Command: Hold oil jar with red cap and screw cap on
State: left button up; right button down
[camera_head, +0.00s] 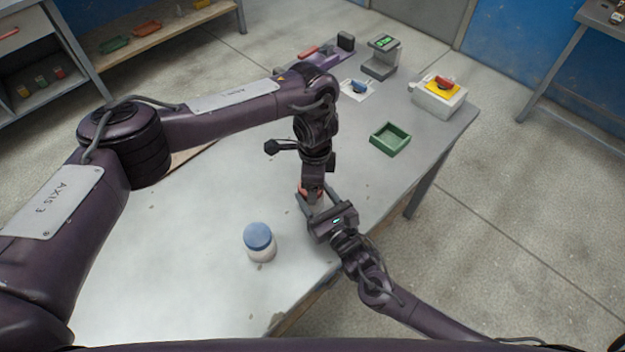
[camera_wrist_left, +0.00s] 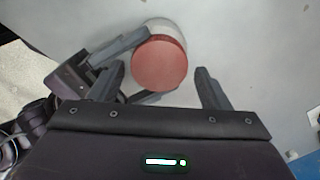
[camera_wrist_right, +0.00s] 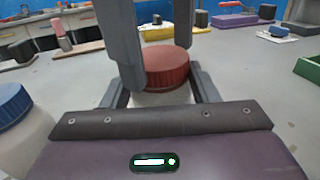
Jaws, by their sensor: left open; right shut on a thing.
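The oil jar, with a pale body (camera_wrist_right: 160,99) and a ribbed red cap (camera_wrist_right: 167,66), stands upright. The cap sits on the jar's top; I cannot tell how tightly. In the left wrist view the red cap (camera_wrist_left: 159,63) shows from above. My right gripper (camera_wrist_right: 158,92) is shut on the jar's body from the side, below the cap. My left gripper (camera_wrist_left: 158,78) points down over the jar, open, with one finger on either side of the cap and gaps to it. In the head view the grippers mostly hide the jar.
A white jar with a blue cap (camera_head: 259,237) stands on the table (camera_head: 200,290), left of the grippers. Farther back are an empty green tray (camera_head: 390,138), a grey device with a green display (camera_head: 382,58) and a white box with a yellow top (camera_head: 438,97). The table's near edge is close to the jar.

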pick_arm(q)
notch_tip(320, 180, up, 4)
jog(key=shift+a+f, duration=0.1)
pick_arm(e)
jog(key=shift+w+d, duration=0.1)
jog(key=shift+d, duration=0.05)
pick_arm(q)
jog(key=shift+c, duration=0.3)
jog(key=n, duration=0.1)
jog(key=r+n, duration=0.1)
jog(key=n, duration=0.2)
jog(key=shift+r, duration=0.3)
jog(key=n, duration=0.2)
jog(key=r+n, duration=0.1)
jog(key=n, duration=0.2)
jog(key=shift+s+r+n, duration=0.1)
jog(key=shift+r+n, duration=0.3)
jog(key=shift+f, duration=4.05)
